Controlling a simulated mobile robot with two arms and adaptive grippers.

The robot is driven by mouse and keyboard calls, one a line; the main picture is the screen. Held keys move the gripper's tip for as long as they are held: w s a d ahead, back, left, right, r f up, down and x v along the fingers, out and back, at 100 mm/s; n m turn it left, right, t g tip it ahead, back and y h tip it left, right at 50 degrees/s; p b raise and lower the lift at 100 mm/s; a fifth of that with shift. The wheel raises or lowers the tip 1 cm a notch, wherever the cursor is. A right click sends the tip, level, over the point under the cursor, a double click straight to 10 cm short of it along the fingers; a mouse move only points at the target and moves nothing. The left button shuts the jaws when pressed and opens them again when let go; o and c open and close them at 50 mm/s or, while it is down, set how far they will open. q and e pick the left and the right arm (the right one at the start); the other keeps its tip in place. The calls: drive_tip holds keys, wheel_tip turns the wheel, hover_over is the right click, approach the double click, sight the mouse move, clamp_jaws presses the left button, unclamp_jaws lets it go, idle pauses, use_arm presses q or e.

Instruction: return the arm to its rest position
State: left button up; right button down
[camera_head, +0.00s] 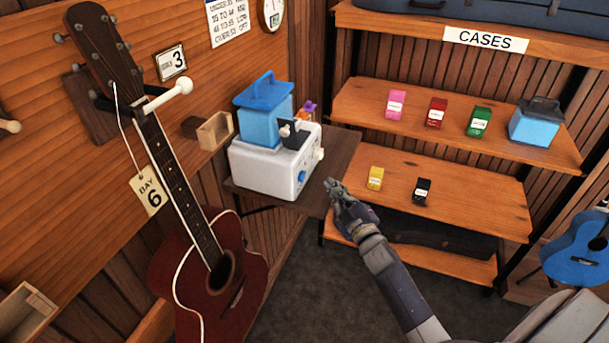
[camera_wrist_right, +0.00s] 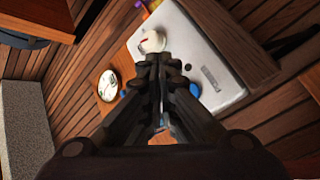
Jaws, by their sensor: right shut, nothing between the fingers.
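My right gripper (camera_head: 343,197) is in the middle of the head view, its arm coming in from the lower right. It is shut and empty, in front of the right edge of the small dark side table (camera_head: 336,165). In the right wrist view its fingers (camera_wrist_right: 160,65) are together, pointing toward the white box-shaped machine (camera_wrist_right: 205,65). The machine (camera_head: 273,165) stands on the side table with a blue container (camera_head: 264,112) on top. My left gripper is not in view.
Wooden shelves (camera_head: 450,195) with small coloured boxes stand behind and right of my right gripper. A red-brown guitar (camera_head: 225,280) hangs on the left wall. A blue ukulele (camera_head: 580,248) is at the far right. Grey floor (camera_head: 330,300) is open below the gripper.

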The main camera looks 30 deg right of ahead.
drive_tip(key=shift+s+d, duration=0.55)
drive_tip(key=shift+s, duration=0.15)
